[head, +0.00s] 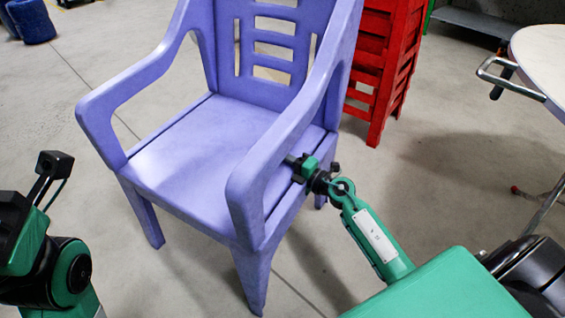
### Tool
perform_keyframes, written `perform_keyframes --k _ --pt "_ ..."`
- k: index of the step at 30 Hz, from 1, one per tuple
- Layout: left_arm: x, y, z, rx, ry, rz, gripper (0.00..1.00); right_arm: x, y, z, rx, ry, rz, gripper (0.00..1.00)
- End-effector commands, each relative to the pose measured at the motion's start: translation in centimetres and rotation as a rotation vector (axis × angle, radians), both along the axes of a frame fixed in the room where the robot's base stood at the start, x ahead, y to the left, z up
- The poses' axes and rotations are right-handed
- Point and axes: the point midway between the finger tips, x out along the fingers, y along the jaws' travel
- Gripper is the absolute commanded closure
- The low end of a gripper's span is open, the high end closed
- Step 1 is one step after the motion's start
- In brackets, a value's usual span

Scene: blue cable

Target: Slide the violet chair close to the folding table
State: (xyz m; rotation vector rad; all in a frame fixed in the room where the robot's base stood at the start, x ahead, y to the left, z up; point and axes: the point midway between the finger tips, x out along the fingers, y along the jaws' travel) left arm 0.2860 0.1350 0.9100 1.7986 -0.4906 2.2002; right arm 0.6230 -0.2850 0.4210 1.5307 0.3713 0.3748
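The violet chair (198,145) stands upright on the floor in the middle of the head view, its back away from me. The folding table (545,55) is at the right edge, only part of its pale round top and some metal legs showing. There is a floor gap between chair and table. My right gripper (298,165) is at the chair's right side, by the armrest and seat edge; the armrest partly hides its fingers, so I cannot tell if it grips. My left gripper (54,168) is at the left, apart from the chair; its fingers are unclear.
A red stack of slatted furniture (385,65) stands behind the chair on the right. A blue cylindrical object (30,20) is at the far left. A grey low platform (480,22) lies at the back right. The concrete floor (455,150) between chair and table looks clear.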

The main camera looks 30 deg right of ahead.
Motion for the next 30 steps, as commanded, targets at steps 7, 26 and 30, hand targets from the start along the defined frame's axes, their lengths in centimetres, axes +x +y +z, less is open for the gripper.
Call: perform_keyframes --k 7,26,30 --pt "0.06 -0.05 -0.14 0.007 0.002 0.003 0.62 -0.02 -0.01 -0.01 0.000 0.000 0.000 1.00" --pt "0.05 -0.06 -0.18 0.009 0.001 0.003 0.62 -0.04 -0.01 -0.06 0.000 0.001 0.000 1.00" --pt "0.03 0.00 -0.11 0.001 0.001 0.001 0.62 -0.04 -0.01 -0.07 0.000 0.001 0.001 1.00"
